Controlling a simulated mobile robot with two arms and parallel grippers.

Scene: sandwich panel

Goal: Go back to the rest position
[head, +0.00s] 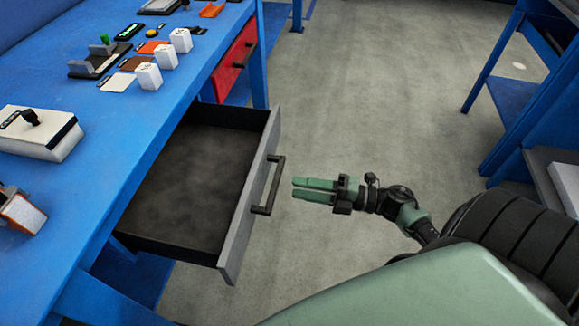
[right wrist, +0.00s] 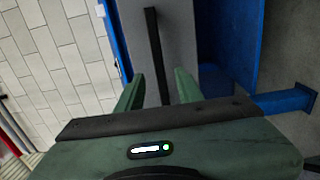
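My right gripper (head: 298,189) is in the head view, over the floor just right of the open drawer's handle (head: 269,186). Its green fingers point left at the handle, with a gap of floor showing between. In the right wrist view the two fingers (right wrist: 158,88) stand apart with nothing held. The dark handle (right wrist: 152,45) shows ahead, between the finger directions. The grey drawer (head: 243,213) is pulled out of the blue workbench (head: 80,185), and its dark inside looks empty. My left gripper is not in view.
White blocks (head: 149,77), small panel parts and a white box with a black knob (head: 40,133) lie on the workbench. A red drawer (head: 236,59) is shut farther back. Another blue bench (head: 510,100) stands at right. The grey floor (head: 370,90) between is clear.

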